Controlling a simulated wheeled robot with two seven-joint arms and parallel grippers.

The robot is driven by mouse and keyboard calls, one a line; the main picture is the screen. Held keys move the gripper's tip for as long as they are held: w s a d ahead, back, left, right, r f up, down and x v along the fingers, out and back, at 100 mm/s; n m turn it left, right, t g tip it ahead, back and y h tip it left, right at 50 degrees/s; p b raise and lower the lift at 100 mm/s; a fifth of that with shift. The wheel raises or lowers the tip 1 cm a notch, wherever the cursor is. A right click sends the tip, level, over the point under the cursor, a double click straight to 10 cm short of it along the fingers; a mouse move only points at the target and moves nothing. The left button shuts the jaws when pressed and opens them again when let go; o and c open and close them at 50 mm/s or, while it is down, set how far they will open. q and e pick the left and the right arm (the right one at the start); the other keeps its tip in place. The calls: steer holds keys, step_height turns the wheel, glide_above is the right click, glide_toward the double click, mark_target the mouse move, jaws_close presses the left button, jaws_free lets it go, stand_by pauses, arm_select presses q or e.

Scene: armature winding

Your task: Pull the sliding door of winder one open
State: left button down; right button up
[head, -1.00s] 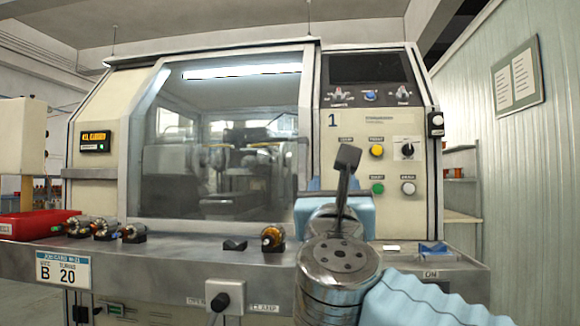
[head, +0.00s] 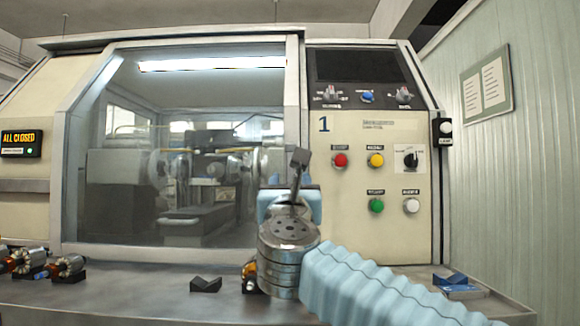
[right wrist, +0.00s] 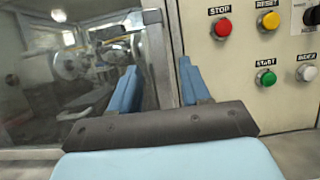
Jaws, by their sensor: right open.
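Winder one is the cream machine marked "1" (head: 323,124). Its sliding door (head: 120,190) is a large glass pane in a grey frame and looks closed. The door's right frame edge (head: 292,90) runs upright beside the button panel; it shows in the right wrist view as a grey upright bar (right wrist: 158,45). My right gripper (head: 299,165) is in front of the lower part of this edge. In the right wrist view its two blue fingers (right wrist: 158,72) are apart, with the bar showing between them. I cannot tell whether they touch it. My left gripper is out of view.
Red (head: 340,160), yellow, green and white buttons sit just right of my gripper. A display reading "ALL CLOSED" (head: 20,143) is at the left. Wound armatures (head: 65,267) and a dark V-block (head: 205,285) lie on the front ledge. A wall (head: 490,190) bounds the right.

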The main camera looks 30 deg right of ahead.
mark_target(291, 176)
steer(key=p+x, duration=0.1)
steer(key=x, duration=0.3)
steer(key=shift+w+d+r, duration=0.1)
steer(key=shift+w+d, duration=0.1)
steer(key=shift+w, duration=0.05)
steer(key=shift+c, duration=0.5)
jaws_close()
